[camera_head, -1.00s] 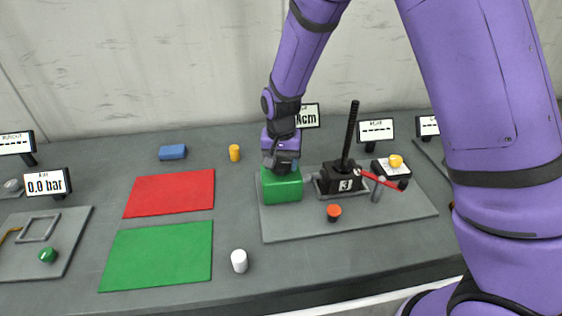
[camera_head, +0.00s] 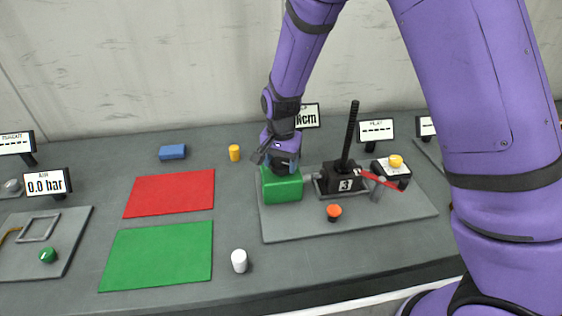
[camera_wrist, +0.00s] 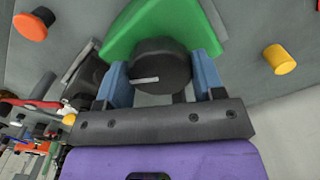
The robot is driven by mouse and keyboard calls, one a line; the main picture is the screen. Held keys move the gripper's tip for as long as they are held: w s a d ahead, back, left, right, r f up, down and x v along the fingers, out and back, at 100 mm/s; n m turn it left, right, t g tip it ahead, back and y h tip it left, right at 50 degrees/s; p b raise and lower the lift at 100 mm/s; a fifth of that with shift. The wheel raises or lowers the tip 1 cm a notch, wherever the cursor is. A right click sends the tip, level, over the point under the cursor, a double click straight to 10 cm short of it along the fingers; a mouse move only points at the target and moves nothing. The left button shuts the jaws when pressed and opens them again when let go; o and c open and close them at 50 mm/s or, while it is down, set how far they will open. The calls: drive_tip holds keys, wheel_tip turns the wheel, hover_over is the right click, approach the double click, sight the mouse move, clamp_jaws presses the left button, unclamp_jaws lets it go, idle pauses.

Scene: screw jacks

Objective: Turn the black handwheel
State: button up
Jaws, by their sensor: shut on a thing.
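The black handwheel (camera_wrist: 148,64) is a round knob with a pale line mark, on the green block (camera_wrist: 162,22). In the wrist view my gripper (camera_wrist: 163,78) has its two blue fingers on either side of the wheel, shut on it. In the head view the green block (camera_head: 282,187) sits at the left end of a grey plate, and my gripper (camera_head: 281,160) reaches down onto its top. There the wheel is mostly hidden by my gripper.
A black jack marked 3 (camera_head: 341,178) with an upright screw stands right of the block, with a red lever (camera_head: 384,180). An orange knob (camera_head: 334,212) is in front. A yellow cylinder (camera_head: 234,153), a white cylinder (camera_head: 239,261) and red and green mats lie left.

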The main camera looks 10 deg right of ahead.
sight(281, 162)
drive_tip(key=o, duration=0.9)
drive_tip(key=shift+r, duration=0.15)
wheel_tip(281, 162, up, 11)
drive_tip(key=shift+f, duration=0.2)
